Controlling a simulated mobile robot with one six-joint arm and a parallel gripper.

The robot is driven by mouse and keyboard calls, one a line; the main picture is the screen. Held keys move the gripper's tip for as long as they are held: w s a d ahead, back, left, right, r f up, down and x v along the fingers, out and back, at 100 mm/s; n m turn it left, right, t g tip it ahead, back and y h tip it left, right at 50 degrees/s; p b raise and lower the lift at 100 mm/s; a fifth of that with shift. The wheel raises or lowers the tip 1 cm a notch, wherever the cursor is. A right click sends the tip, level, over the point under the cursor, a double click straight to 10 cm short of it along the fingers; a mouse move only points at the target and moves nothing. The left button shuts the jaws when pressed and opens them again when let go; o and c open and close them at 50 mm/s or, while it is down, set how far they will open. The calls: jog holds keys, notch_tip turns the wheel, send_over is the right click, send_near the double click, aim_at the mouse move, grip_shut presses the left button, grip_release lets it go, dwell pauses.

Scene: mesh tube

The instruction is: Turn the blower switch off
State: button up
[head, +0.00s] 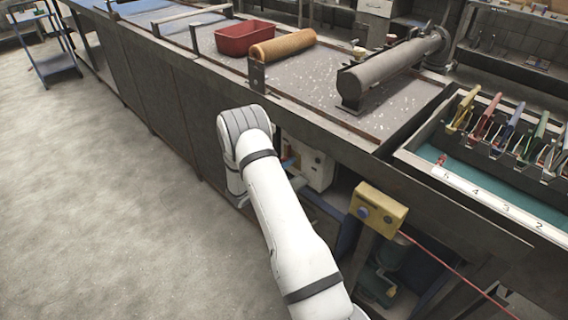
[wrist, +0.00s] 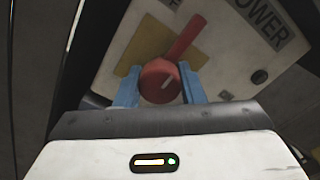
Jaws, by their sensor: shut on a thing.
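In the head view the white switch box (head: 316,170) stands under the bench, partly behind my arm.
The panel label (wrist: 262,20) reads "OWER", with its start cut off. A yellow box with a blue button (head: 378,208) stands right of my arm, with a red cable. The bench edge (head: 330,128) overhangs the switch box. Open floor (head: 100,190) lies left.

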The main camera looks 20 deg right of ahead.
jog(key=shift+s+d, duration=0.1)
jog(key=shift+d, duration=0.05)
jog(key=o, duration=1)
jog(key=v, duration=0.7)
jog(key=shift+a, duration=0.4)
jog(key=s+r+m+g+y+p, duration=0.4)
jog(key=s+r+m+g+y, duration=0.3)
jog(key=s+r+m, duration=1.1)
jog(key=s+a+r+m+t+y+p, duration=0.1)
jog(key=s+a+r+m+y, duration=0.2)
jog(key=s+a+r+m, duration=0.1)
jog(key=s+a+r+m+t+y+p, duration=0.1)
jog(key=s+a+r+m+y, duration=0.2)
jog(key=s+a+r+m, duration=0.1)
jog(key=s+a+r+m+t+y+p, duration=0.1)
jog(key=s+a+r+m+y, duration=0.2)
jog(key=s+r, duration=0.3)
jog(key=shift+s+a+r+m+y+p, duration=0.15)
jog(key=shift+s+a+m+y, duration=0.1)
jog(key=shift+a, duration=0.2)
jog(key=shift+s+a+f+m+y+p, duration=0.15)
jog(key=shift+a+y, duration=0.1)
jog(key=shift+a, duration=0.15)
